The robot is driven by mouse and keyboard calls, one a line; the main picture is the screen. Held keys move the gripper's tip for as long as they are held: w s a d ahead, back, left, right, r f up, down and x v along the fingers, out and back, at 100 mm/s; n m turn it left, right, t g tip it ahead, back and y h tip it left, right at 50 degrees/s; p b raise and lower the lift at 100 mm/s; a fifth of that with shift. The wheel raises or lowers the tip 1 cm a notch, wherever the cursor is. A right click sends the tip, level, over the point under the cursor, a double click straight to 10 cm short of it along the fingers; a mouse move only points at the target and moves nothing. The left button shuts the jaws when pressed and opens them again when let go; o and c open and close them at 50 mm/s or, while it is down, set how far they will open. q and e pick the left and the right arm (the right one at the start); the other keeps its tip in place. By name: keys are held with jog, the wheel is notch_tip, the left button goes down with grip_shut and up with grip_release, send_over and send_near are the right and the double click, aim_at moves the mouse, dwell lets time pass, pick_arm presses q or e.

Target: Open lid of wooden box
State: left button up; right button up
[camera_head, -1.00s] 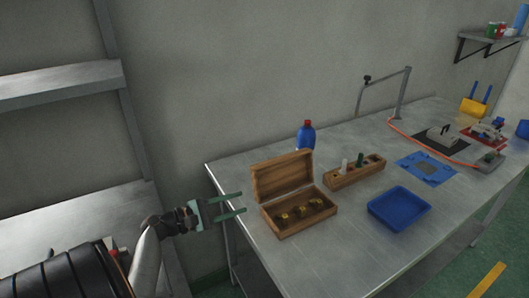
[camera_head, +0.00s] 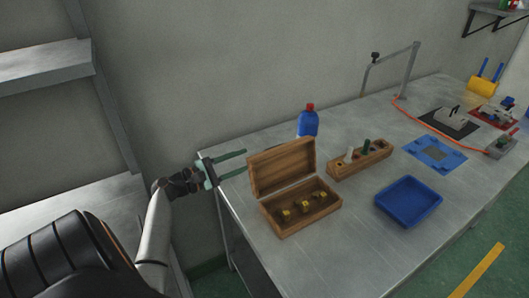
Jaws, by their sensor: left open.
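The wooden box (camera_head: 290,228) stands on the near left part of the metal table. Its lid (camera_head: 282,167) is raised, standing up and leaning back along the rear edge. Several yellow-brown pieces (camera_head: 305,207) sit inside the box. My left gripper (camera_head: 245,162) is open and empty, its two green fingers pointing right. In the picture it is just left of the lid's upper left corner, and no contact with the lid shows. My right gripper is not in view.
A blue bottle with a red cap (camera_head: 307,122) stands behind the box. A wooden holder (camera_head: 361,160) and a blue tray (camera_head: 408,201) stand to the right. The metal table (camera_head: 340,255) is clear in front. A shelf rack (camera_head: 48,69) stands at the left.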

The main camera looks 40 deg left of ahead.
aim_at(265, 152)
pick_arm(q)
jog(key=b+x, duration=0.1)
jog(key=x, duration=0.7)
jog(key=shift+c, duration=0.2)
jog(key=c, duration=0.6)
grip_shut()
